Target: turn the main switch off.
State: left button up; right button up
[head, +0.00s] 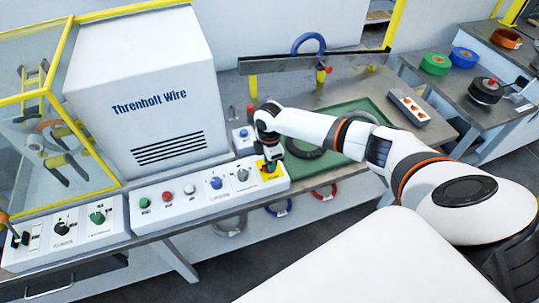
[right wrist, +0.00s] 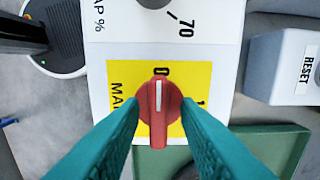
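The main switch is a red rotary knob (right wrist: 158,115) on a yellow plate (right wrist: 118,72) with "0" and "1" marks, at the right end of the white control panel (head: 160,207). Its white line points at the "0". In the head view the yellow plate (head: 268,174) shows below my right gripper (head: 268,163), which points down over it. In the right wrist view the teal fingers (right wrist: 160,108) stand one on each side of the knob, with a gap to its narrow handle bar. The gripper looks open. My left gripper does not show.
Other knobs and buttons (head: 190,188) lie left on the same panel. A white box with a RESET label (right wrist: 290,68) stands beside it. The white "Threnholt Wire" machine (head: 150,95) rises behind.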

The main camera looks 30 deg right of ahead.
dwell(0.3)
notch_tip(320, 180, up, 12)
jog(key=b, duration=0.2)
jog(key=shift+b, duration=0.3)
dwell(0.3)
